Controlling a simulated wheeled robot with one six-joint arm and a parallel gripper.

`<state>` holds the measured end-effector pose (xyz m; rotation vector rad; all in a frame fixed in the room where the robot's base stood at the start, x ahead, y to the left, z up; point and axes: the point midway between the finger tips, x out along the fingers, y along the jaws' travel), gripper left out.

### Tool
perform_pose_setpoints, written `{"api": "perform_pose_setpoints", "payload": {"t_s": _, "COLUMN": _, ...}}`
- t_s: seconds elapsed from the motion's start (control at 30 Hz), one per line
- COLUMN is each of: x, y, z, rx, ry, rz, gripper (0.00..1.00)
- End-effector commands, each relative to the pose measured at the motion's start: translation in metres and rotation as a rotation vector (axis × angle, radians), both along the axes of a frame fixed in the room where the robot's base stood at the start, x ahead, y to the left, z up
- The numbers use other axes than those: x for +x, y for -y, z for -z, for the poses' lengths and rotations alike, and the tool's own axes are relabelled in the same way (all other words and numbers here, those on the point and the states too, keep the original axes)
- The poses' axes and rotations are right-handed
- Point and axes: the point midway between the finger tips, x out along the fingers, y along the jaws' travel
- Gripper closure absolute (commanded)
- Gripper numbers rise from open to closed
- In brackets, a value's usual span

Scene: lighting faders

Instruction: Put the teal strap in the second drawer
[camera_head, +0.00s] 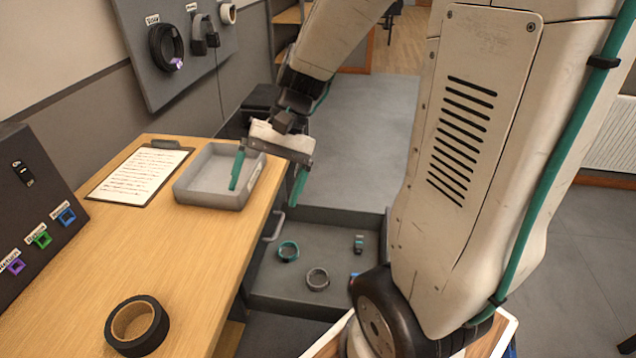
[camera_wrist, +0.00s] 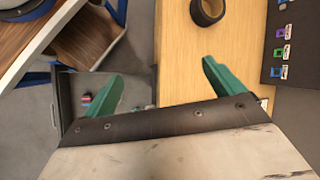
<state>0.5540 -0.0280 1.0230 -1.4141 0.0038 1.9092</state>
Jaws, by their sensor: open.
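A teal ring-shaped strap (camera_head: 289,251) lies on the floor of an open grey drawer (camera_head: 330,216) beside the desk. A small dark and teal piece (camera_head: 359,243) lies to its right in the same drawer. Which drawer of the desk this is, I cannot tell. My gripper (camera_head: 264,195) hangs near the desk's edge, by the grey tray, its teal fingers spread wide with nothing between them. In the wrist view my gripper (camera_wrist: 163,75) is also open, over the desk edge. Part of the drawer (camera_wrist: 65,110) shows there, but the ring-shaped strap is not visible.
A grey ring (camera_head: 317,278) and a blue piece (camera_head: 354,276) are also in the drawer. On the desk (camera_head: 190,265) are a shallow grey tray (camera_head: 213,190), a clipboard (camera_head: 139,177), a black tape roll (camera_head: 137,326) and a button panel (camera_head: 38,195).

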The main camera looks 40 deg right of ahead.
Motion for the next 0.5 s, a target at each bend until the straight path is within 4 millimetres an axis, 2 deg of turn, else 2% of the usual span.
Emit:
{"api": "perform_pose_setpoints", "payload": {"t_s": 0.03, "x": -0.015, "y": -0.007, "z": -0.014, "rx": -0.054, "ry": 0.041, "rz": -0.066, "gripper": 0.07}}
{"api": "perform_pose_setpoints", "payload": {"t_s": 0.2, "x": -0.062, "y": -0.013, "z": -0.043, "rx": -0.237, "ry": 0.155, "rz": -0.255, "gripper": 0.07}}
{"api": "perform_pose_setpoints", "payload": {"t_s": 0.4, "x": -0.108, "y": -0.008, "z": -0.066, "rx": -0.438, "ry": 0.293, "rz": -0.424, "gripper": 0.07}}
{"api": "perform_pose_setpoints", "payload": {"t_s": 0.5, "x": -0.122, "y": -0.003, "z": -0.071, "rx": -0.51, "ry": 0.344, "rz": -0.474, "gripper": 0.07}}
